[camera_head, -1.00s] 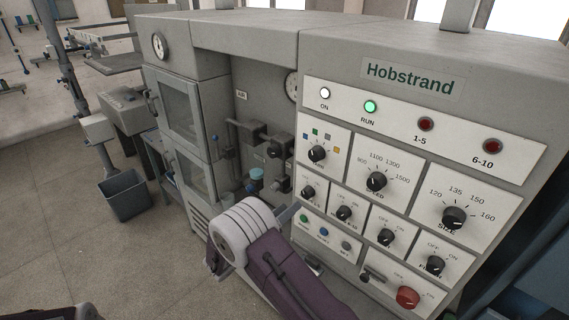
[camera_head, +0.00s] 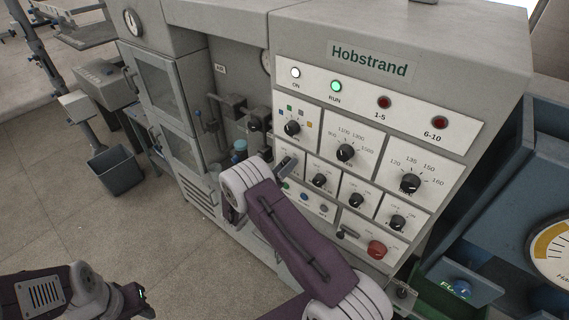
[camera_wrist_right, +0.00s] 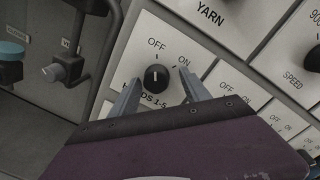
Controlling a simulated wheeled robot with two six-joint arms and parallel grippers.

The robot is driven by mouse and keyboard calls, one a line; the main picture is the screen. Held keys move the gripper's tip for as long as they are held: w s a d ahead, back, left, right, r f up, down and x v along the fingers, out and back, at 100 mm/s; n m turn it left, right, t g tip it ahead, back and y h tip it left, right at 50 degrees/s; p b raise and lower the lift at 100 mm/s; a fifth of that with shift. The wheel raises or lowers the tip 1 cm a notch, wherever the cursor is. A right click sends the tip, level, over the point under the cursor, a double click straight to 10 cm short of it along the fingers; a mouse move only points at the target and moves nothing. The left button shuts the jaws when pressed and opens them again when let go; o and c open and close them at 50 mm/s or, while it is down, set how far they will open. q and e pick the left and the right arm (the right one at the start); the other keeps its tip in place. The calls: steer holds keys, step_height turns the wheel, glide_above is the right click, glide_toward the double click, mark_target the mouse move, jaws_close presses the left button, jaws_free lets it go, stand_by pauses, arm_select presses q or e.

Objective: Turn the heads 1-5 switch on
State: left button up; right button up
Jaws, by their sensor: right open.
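In the right wrist view the heads 1-5 switch (camera_wrist_right: 156,77) is a black round knob on a white plate marked OFF and ON. Its white mark points up towards OFF. The lower part of its label is partly covered. My right gripper (camera_wrist_right: 159,86) is open, with one finger on each side of the knob; I cannot tell whether they touch it. In the head view my right gripper (camera_head: 287,165) is at the panel's left side and hides this switch. My left gripper (camera_head: 140,301) is low at the left, far from the panel, its jaws unclear.
The Hobstrand panel has other knobs, such as the speed knob (camera_head: 346,152), close by. A red button (camera_head: 377,249) is at lower right. The RUN lamp (camera_head: 336,86) glows green; the 1-5 lamp (camera_head: 384,102) is dark red. A grey bin (camera_head: 116,171) stands on open floor.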

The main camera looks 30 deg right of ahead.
steer(key=shift+w+a+f, duration=0.1)
steer(key=shift+w+a, duration=0.1)
steer(key=shift+w, duration=0.15)
steer(key=c, duration=0.9)
jaws_close()
arm_select(q)
steer(key=shift+w+a+f, duration=0.1)
steer(key=shift+w+a, duration=0.05)
steer(key=shift+w, duration=0.05)
